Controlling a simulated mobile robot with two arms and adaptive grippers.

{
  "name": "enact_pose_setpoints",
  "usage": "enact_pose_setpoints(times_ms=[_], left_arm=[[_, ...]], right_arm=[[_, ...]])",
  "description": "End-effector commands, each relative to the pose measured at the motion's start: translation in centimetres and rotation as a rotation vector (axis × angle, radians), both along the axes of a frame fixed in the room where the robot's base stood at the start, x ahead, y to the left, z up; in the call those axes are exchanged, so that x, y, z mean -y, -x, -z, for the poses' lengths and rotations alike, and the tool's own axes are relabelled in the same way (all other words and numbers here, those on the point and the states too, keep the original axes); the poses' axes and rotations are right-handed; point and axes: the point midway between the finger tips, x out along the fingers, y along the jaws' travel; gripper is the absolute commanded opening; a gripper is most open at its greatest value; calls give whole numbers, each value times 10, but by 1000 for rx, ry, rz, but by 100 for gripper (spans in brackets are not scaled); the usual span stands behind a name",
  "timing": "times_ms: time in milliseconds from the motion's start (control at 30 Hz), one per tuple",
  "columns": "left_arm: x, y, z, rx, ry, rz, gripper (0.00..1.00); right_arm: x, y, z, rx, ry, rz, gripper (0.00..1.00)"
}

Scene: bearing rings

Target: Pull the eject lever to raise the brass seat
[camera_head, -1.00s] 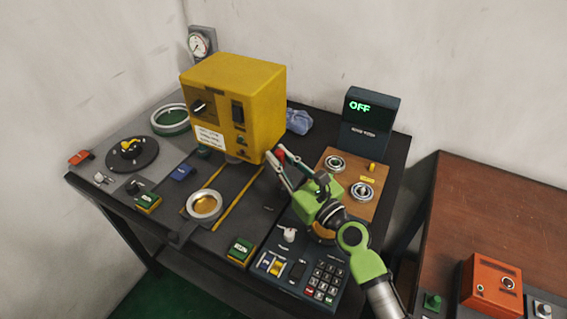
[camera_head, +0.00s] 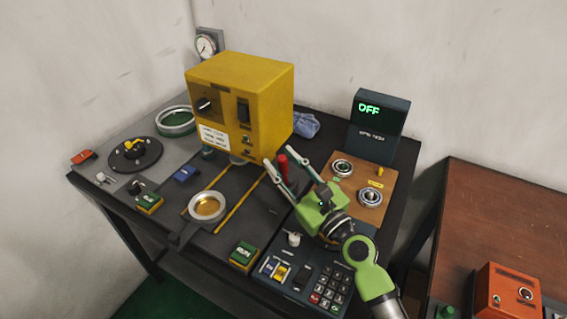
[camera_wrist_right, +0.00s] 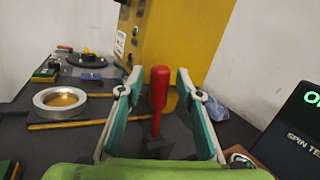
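The eject lever has a red handle (camera_head: 283,167) that stands up from the table just right of the yellow machine; it also shows in the right wrist view (camera_wrist_right: 159,90). My right gripper (camera_head: 286,173) is open, with one finger on each side of the red handle. In the right wrist view (camera_wrist_right: 160,90) gaps show between the handle and both fingers. The brass seat (camera_head: 207,207) lies inside a silver ring (camera_head: 192,211) left of the lever; it also shows in the right wrist view (camera_wrist_right: 62,99). My left gripper is not in view.
The yellow machine (camera_head: 235,100) stands close behind the lever. A wooden board (camera_head: 345,185) with bearings lies to the right, with a dark display reading OFF (camera_head: 378,125) behind it. A keypad panel (camera_head: 325,285) and a green button (camera_head: 243,253) are in front.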

Motion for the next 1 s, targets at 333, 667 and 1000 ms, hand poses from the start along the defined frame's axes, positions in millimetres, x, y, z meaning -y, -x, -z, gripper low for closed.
enact_pose_setpoints(times_ms=[333, 667, 1000], left_arm=[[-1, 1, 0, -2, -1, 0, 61], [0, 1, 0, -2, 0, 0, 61], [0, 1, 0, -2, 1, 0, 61]], right_arm=[[18, 32, 9, -4, 4, -2, 33], [46, 79, 17, -4, -2, 1, 33], [60, 102, 20, 0, -1, 1, 33]])
